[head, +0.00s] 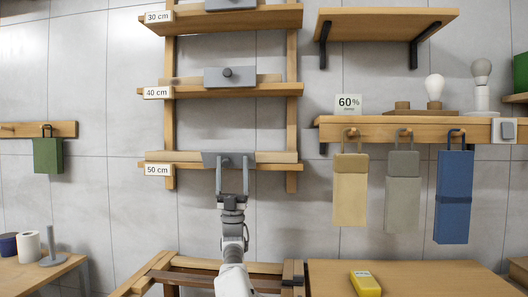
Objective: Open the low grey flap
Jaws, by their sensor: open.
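I see nothing held between the fingers. A similar grey flap with a round knob (227,72) sits at the "40 cm" shelf, and another grey piece (229,4) is at the "30 cm" shelf.
A wooden rail (392,134) at right carries hanging tan, grey and blue bags. Below stand a wooden frame (190,262) and a table (430,275) with a yellow device (365,284). A green bag (47,155) hangs at left.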

